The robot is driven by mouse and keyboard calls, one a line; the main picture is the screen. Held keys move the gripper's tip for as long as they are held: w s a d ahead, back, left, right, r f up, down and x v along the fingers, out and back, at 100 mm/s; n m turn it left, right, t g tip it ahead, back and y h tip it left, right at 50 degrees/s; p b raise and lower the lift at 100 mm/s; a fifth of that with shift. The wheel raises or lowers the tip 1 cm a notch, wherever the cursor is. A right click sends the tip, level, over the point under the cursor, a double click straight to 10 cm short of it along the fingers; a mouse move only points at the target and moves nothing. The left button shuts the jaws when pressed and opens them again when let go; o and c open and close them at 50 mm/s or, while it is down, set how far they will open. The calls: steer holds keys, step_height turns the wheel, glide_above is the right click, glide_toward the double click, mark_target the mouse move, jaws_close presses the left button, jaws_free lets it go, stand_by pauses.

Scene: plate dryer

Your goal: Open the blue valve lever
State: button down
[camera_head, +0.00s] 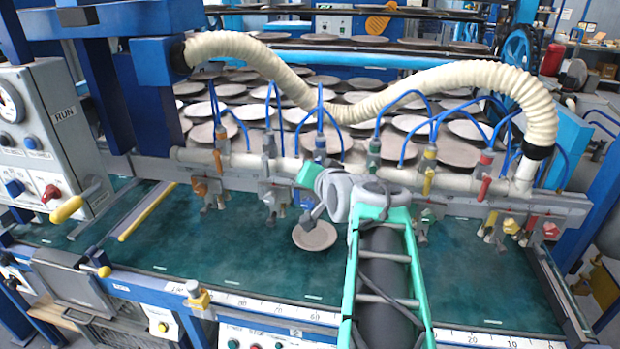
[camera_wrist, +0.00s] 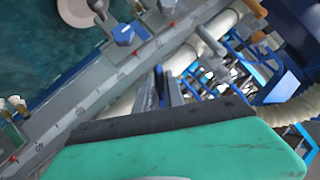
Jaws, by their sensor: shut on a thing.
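The blue valve lever (camera_head: 320,142) stands on the pipe manifold (camera_head: 255,162) near the middle of the row in the head view. In the wrist view, a narrow blue part of the lever (camera_wrist: 160,86) shows at the grey fingers of my gripper (camera_wrist: 168,88). The fingers are shut on it. My gripper's green body fills the bottom of the wrist view and hides part of the manifold. In the head view, my arm reaches in from the bottom, and the fingertips are hard to make out behind the green body.
Orange, grey, green, yellow and red levers (camera_head: 430,153) line the manifold on both sides. A ribbed cream hose (camera_head: 380,100) arches above it. A round plate (camera_head: 314,236) lies on the green bed below. A blue knob (camera_wrist: 123,36) sits beside the manifold bar in the wrist view.

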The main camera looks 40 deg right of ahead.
steer(key=shift+s+d+f+n+g+h+b, duration=0.15)
steer(key=shift+n+g+h+b, duration=0.2)
steer(key=shift+n+g+b, duration=0.25)
steer(key=shift+s+d+n+g+h+b, duration=0.15)
steer(key=shift+n+g+h+b, duration=0.15)
steer(key=shift+n+g+b, duration=0.25)
steer(key=shift+s+d+f+n+g+h+b, duration=0.15)
steer(key=shift+n+g+h+b, duration=0.25)
steer(key=shift+n+g, duration=0.2)
steer(key=shift+r, duration=0.1)
steer(key=c, duration=1.4)
jaws_free()
steer(key=shift+c, duration=0.2)
steer(key=shift+r, duration=0.1)
